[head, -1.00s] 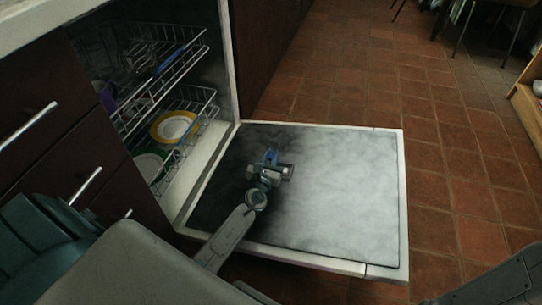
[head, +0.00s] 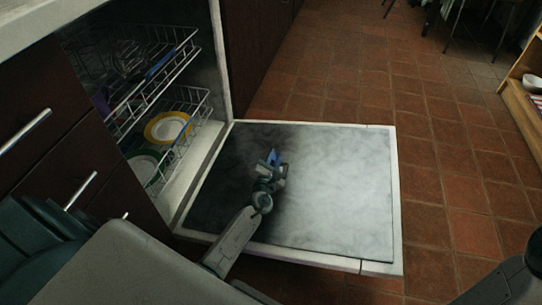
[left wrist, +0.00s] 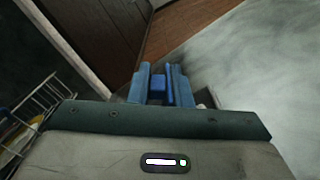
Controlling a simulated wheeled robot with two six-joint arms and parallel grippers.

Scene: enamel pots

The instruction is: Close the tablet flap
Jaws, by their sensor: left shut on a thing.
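The dishwasher door (head: 340,205) lies open and flat, its inner panel facing up. My left gripper (head: 272,158) is low over the middle of this panel, its blue fingertips pointing away from me. In the left wrist view the two blue fingers (left wrist: 158,82) are close together, with a small blue piece (left wrist: 157,90) between them. I take this piece to be the tablet flap. The gripper is shut on it. The fingers and wrist hide most of the flap and its dispenser, so I cannot tell the flap's angle. My right gripper is out of view.
The dishwasher racks (head: 165,135) are to the left, with a yellow-rimmed plate (head: 167,127) and a green-rimmed one (head: 146,166). Dark drawers (head: 60,150) with bar handles stand at far left. The tiled floor (head: 450,165) beyond the door is clear.

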